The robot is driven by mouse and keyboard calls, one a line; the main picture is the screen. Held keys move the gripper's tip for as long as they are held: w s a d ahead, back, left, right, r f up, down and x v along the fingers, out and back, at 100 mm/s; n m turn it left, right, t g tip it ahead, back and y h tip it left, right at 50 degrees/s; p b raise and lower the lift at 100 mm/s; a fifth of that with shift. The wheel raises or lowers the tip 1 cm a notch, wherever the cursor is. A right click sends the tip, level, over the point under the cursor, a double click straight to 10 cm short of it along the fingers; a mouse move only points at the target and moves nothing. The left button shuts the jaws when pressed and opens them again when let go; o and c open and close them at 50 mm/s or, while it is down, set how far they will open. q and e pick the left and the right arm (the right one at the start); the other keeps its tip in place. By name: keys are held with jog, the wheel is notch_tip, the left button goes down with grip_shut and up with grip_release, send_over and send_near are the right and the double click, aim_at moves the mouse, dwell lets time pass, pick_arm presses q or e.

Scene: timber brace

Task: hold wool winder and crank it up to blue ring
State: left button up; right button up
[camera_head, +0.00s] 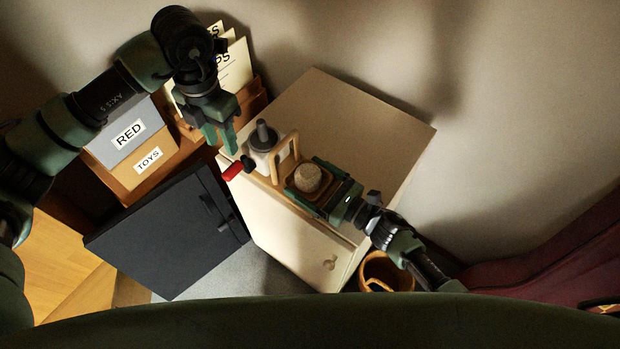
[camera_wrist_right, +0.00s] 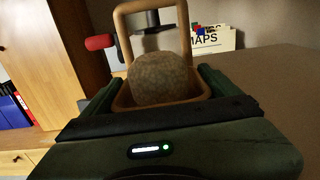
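The wool winder (camera_head: 262,151) stands on the cream cabinet top. It has a pale body with a dark spindle, a wooden loop and a wooden tray holding a round grey-beige ball (camera_head: 307,178). Its red crank handle (camera_head: 232,171) sticks out at the left; it also shows in the right wrist view (camera_wrist_right: 100,42). My right gripper (camera_head: 309,180) has its fingers against both sides of the wooden tray. My left gripper (camera_head: 223,146) points down above and beside the crank, apart from the red handle; its finger gap is unclear. I cannot make out a blue ring.
The cream cabinet top (camera_head: 365,125) is bare behind and right of the winder. Boxes marked RED (camera_head: 130,133) and TOYS (camera_head: 148,162) and upright files stand at left. A dark panel (camera_head: 160,235) and a wooden bin (camera_head: 386,271) are below the top.

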jog(key=c, duration=1.3)
